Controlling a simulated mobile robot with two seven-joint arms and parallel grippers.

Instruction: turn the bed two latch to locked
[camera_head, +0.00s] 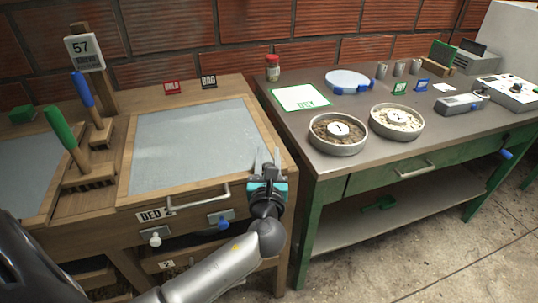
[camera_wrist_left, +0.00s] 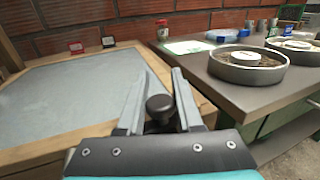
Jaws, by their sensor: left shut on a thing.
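Bed two is a wooden-framed bed (camera_head: 129,160) with a grey flat surface and a "BED 2" label (camera_head: 155,213) on its front. My left gripper (camera_head: 265,160) is at the right front corner of its frame, fingers pointing away from me. In the left wrist view, a dark round knob (camera_wrist_left: 160,108) sits between the fingers of my left gripper (camera_wrist_left: 160,92), which is shut on it. I cannot tell the latch's position from these frames; the gripper hides the knob in the head view. My right gripper is not in view.
A handle bar (camera_head: 200,202), a white knob (camera_head: 155,238) and a blue knob (camera_head: 224,223) are on the bed's front. A green-framed table (camera_head: 330,165) stands close on the right, with two round pans (camera_head: 338,148) on it. Brushes stand at left.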

